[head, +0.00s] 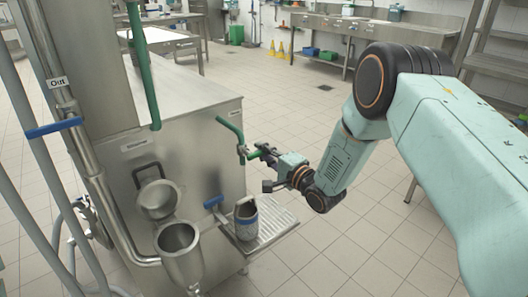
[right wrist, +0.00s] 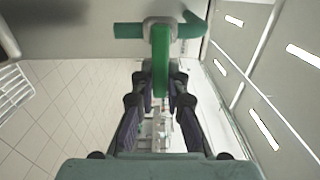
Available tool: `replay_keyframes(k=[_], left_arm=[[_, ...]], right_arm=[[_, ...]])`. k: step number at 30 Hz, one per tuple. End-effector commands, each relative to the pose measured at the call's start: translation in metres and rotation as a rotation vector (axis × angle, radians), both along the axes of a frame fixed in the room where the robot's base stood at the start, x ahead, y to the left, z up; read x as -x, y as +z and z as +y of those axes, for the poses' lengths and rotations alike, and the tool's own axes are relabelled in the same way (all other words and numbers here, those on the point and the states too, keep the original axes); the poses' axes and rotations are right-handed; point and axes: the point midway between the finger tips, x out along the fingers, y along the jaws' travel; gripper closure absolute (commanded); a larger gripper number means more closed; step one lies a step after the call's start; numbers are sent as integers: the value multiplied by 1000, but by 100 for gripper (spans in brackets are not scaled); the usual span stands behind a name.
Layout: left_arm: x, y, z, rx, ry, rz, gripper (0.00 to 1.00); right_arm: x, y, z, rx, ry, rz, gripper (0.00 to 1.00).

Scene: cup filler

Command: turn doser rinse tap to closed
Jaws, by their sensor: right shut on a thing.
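A green tap with a green pipe (head: 230,128) sticks out from the side of the steel machine. I take it to be the doser rinse tap; its label is too small to read. My right gripper (head: 260,153) is at this tap, reaching in from the right. In the right wrist view, the tap's green lever (right wrist: 160,58) lies between the two dark fingers of the right gripper (right wrist: 160,82), which are shut on it. The lever runs straight toward the palm, with the green cross pipe (right wrist: 129,31) beyond it. My left gripper is not in view.
The steel machine (head: 205,150) stands at left. Another blue handle (head: 54,128) sits on the left pipe. Tiled floor is free at right.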

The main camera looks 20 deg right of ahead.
Motion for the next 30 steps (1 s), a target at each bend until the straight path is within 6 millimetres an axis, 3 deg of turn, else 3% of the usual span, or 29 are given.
replay_keyframes(k=[5,6,14,24,30], left_arm=[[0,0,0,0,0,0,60],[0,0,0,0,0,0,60],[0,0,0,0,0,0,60],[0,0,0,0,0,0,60],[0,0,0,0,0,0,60]], right_arm=[[1,-2,3,1,8,5,100],[1,-2,3,1,9,5,85],[1,-1,2,1,4,3,63],[3,0,-1,0,1,1,63],[26,0,-10,-3,-1,2,63]])
